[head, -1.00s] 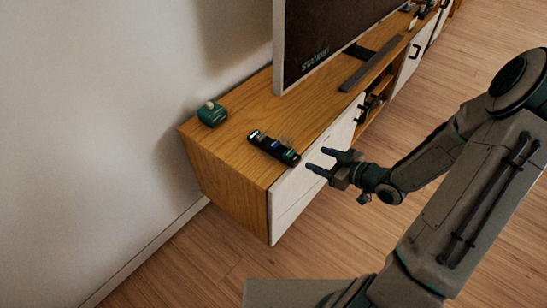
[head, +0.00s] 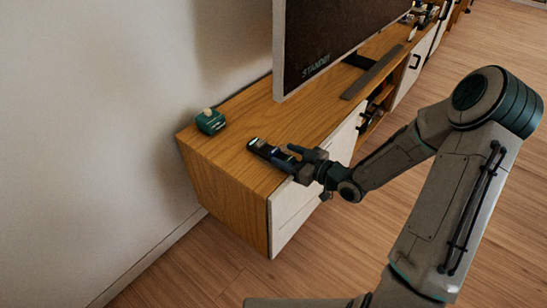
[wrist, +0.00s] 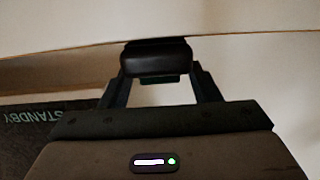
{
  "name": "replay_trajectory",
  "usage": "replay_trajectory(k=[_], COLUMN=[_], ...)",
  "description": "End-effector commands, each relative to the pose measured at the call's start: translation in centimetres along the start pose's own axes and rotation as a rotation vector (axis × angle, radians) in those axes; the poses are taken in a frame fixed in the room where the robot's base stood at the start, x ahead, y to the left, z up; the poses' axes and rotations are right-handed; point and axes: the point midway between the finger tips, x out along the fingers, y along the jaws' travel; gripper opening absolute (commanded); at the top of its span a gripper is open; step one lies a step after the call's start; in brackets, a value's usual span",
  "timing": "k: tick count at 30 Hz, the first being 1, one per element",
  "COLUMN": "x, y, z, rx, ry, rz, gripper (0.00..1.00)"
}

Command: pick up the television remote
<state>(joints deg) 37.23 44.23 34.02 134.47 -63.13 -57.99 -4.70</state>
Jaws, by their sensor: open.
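The television remote (head: 264,149) is a dark, slim bar lying on the wooden top of the TV cabinet, near its front edge. My gripper (head: 286,156) is open at the cabinet's front edge, with its fingers reaching over the near end of the remote. In the wrist view, the dark rounded end of the remote (wrist: 155,60) shows between my two spread fingers, with a small green patch below it. The fingers partly hide the remote in the head view, and I cannot tell whether they touch it.
A small green box-like object (head: 210,124) sits at the back left of the cabinet top (head: 225,150). The television (head: 330,40), lettered STANDBY, stands behind to the right with a grey bar (head: 372,78) before it. Bare wood lies around the remote; the wall is behind.

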Motion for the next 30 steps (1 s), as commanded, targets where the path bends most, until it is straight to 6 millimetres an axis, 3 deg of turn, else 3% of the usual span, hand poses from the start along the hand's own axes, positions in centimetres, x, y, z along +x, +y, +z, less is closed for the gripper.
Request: replay_trajectory(k=[6, 14, 18, 20, 30], x=[2.8, 3.0, 3.0, 3.0, 2.9], y=[-0.1, -0.1, -0.1, -0.1, -0.1], z=[0.1, 0.0, 0.0, 0.0, -0.8], rx=[-0.001, 0.000, 0.000, 0.000, -0.003], ry=[0.001, 0.000, -0.001, -0.001, 0.000], rz=[-0.001, 0.000, 0.000, 0.000, 0.000], gripper=[0.56, 0.56, 0.17, 0.04, 0.03])
